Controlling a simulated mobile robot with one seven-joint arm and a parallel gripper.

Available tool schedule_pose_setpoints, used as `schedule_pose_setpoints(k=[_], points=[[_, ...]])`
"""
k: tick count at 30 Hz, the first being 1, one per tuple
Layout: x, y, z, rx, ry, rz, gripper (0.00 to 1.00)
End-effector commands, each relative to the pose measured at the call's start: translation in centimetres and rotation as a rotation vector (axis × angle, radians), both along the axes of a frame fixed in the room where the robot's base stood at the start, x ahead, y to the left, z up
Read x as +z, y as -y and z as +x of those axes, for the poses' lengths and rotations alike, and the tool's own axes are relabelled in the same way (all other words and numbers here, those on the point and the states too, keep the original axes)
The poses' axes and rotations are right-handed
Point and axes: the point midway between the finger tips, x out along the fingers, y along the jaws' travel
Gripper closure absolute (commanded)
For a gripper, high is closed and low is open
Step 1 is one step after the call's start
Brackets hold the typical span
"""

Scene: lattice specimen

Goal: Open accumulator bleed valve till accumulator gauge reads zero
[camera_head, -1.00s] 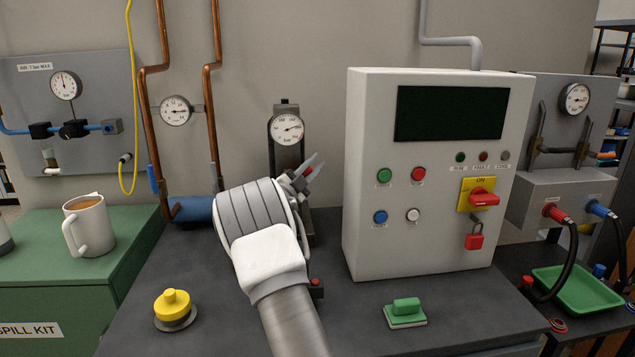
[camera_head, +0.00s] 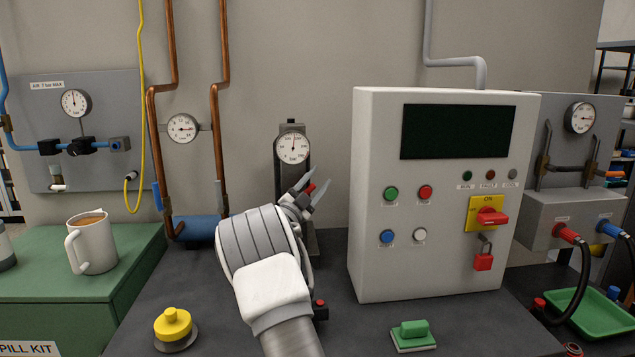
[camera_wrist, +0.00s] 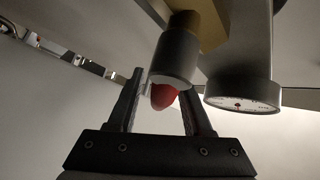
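The accumulator is a dark upright unit (camera_head: 291,180) behind my gripper, with a round white gauge (camera_head: 293,148) at its top. The gauge needle points roughly straight up; the printed numbers are too small to read surely. A red knob, apparently the bleed valve (camera_wrist: 163,97), sits under a dark cylindrical body in the wrist view. My gripper (camera_head: 308,187) is open, with one finger on each side of the red knob. In the wrist view, my gripper (camera_wrist: 162,100) shows gaps between the fingers and the knob. A gauge (camera_wrist: 242,98) hangs just right of it.
A grey control cabinet (camera_head: 440,255) with buttons and a red switch stands close on the right. Copper pipes (camera_head: 160,120) and a mug (camera_head: 92,247) are on the left.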

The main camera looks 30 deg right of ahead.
Motion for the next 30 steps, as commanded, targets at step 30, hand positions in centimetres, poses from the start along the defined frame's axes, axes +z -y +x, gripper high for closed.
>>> schedule_pose_setpoints(k=[30], points=[[-1.2, -12.1, -5.2, 0.002, 0.001, 0.002, 0.49]])
